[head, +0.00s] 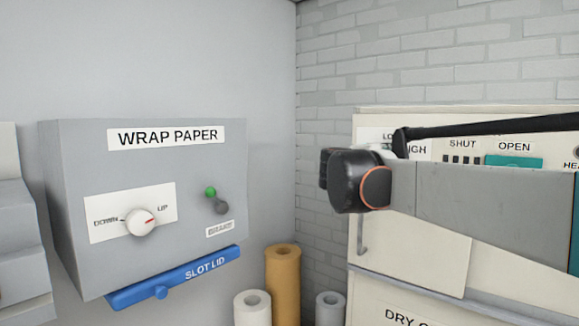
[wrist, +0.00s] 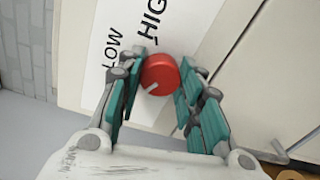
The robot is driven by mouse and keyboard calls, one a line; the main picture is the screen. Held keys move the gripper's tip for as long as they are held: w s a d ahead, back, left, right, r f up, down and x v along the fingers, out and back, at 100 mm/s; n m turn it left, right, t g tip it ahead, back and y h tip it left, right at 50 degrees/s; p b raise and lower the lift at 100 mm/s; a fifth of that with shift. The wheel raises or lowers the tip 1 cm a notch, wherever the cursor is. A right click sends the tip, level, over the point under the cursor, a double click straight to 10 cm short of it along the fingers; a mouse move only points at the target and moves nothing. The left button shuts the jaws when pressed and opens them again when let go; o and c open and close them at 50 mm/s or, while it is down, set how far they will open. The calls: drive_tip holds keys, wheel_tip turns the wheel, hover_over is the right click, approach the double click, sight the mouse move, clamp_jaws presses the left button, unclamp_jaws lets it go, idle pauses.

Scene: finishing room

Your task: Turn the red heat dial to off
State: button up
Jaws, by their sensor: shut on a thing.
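The red heat dial (wrist: 160,71) sits on a white label plate (wrist: 92,75) with the words LOW and HIGH in the wrist view. Its white pointer mark points to the lower left of that view, away from HIGH. An off mark does not show. My gripper (wrist: 162,82) has its teal-padded fingers on either side of the dial and is shut on it. In the head view my arm covers the dial and the gripper; only parts of the LOW and HIGH lettering show beside the arm.
In the head view the cream cabinet (head: 460,258) carries SHUT and OPEN labels and a teal slider (head: 514,161). A grey wrap paper box (head: 115,165) with a white knob (head: 141,221) and blue slot lid (head: 175,278) is on the left. Paper rolls (head: 283,285) stand between.

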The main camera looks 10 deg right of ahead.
drive_tip(key=o, duration=1.1)
drive_tip(key=shift+a, duration=0.1)
drive_tip(key=shift+s, duration=0.1)
